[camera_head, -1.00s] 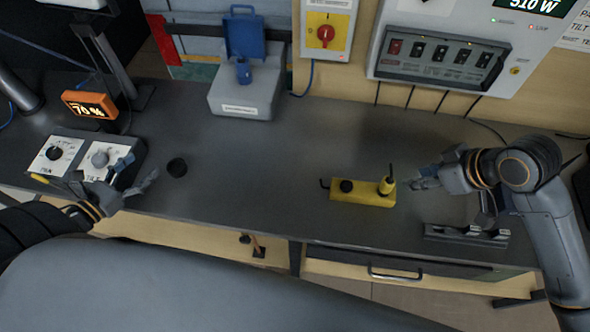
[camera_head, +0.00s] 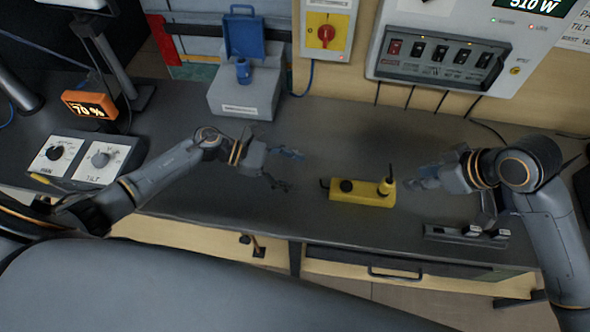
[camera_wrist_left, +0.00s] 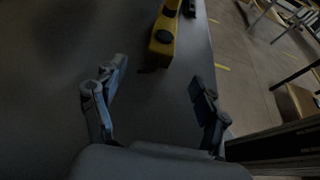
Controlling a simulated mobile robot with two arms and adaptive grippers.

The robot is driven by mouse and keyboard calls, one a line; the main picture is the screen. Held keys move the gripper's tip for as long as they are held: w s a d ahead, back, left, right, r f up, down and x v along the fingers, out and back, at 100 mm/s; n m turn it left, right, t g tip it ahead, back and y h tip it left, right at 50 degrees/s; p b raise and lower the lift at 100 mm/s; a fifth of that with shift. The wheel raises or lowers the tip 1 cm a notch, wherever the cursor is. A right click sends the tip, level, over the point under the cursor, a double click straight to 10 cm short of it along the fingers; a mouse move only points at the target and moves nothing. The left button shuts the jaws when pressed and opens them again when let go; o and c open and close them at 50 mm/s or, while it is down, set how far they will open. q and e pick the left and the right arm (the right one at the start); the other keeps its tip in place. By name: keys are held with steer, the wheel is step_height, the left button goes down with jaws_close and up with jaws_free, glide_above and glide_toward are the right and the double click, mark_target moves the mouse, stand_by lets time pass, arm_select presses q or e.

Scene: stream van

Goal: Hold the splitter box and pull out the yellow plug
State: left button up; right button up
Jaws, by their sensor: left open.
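The yellow splitter box (camera_head: 365,196) lies on the dark worktop in the head view. A black round part (camera_head: 346,186) is on its left half. The yellow plug (camera_head: 386,187) stands upright at its right end with a short black lead on top. My left gripper (camera_head: 288,171) is open and empty, left of the box and apart from it, its fingers toward the box. In the left wrist view the box (camera_wrist_left: 161,48) shows ahead, beyond the open fingers (camera_wrist_left: 160,93). My right gripper (camera_head: 418,180) is just right of the plug; whether it touches is unclear.
A grey holder (camera_head: 465,236) sits near the front edge at right. A grey case with a blue lid (camera_head: 246,92) stands at the back. Pan and tilt control boxes (camera_head: 85,158) are at left. The worktop behind the splitter box is clear.

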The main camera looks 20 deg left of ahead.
mark_target(343, 189)
arm_select(q)
steer(key=shift+d+f+g, duration=0.2)
steer(key=shift+d+g, duration=0.1)
steer(key=shift+d, duration=0.15)
steer(key=x, duration=1.3)
steer(key=shift+w+f, duration=0.15)
steer(key=shift+f, duration=0.05)
